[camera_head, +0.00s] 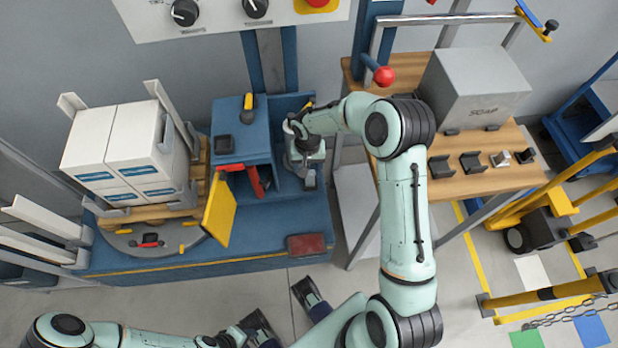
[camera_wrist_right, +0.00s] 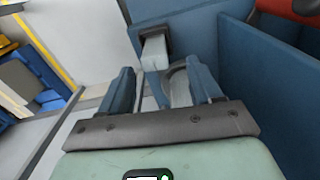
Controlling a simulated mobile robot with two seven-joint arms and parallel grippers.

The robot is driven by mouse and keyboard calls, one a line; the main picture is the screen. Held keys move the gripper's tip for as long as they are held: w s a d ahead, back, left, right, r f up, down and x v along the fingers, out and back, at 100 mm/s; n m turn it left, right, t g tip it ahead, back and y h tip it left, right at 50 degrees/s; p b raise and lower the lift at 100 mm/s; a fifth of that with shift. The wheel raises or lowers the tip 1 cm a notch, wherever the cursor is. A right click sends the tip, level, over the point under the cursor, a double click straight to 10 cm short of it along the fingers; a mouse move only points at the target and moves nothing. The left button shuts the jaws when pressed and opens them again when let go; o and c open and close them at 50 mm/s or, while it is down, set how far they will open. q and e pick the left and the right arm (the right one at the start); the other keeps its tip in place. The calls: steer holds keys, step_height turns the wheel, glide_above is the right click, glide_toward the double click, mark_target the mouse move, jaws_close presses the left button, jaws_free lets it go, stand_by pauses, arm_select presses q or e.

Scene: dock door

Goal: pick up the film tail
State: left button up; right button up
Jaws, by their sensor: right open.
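My right gripper (camera_head: 306,148) reaches into the blue wrapping machine (camera_head: 242,150). In the right wrist view its two blue fingers (camera_wrist_right: 162,88) are spread apart with a gap between them. A pale tab (camera_wrist_right: 155,52), likely the film tail, projects from a dark holder on the blue wall, just beyond the fingertips. A grey curved piece (camera_wrist_right: 180,88) shows between the fingers, near the right one. I see no contact with the tab. In the head view my arm and gripper hide most of this spot. My left gripper (camera_head: 258,326) is low at the bottom edge, its fingers unclear.
White cartons (camera_head: 125,150) stand on a wooden pallet at the left. A yellow panel (camera_head: 219,210) stands out beside the machine. A wooden bench (camera_head: 460,190) with a grey box (camera_head: 475,88) is to the right. Blue walls enclose the right gripper closely.

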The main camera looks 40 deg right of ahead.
mark_target(310, 173)
steer(key=f, duration=0.6)
steer(key=shift+s+d+f, duration=0.2)
steer(key=shift+s+f, duration=0.1)
steer(key=c, duration=1)
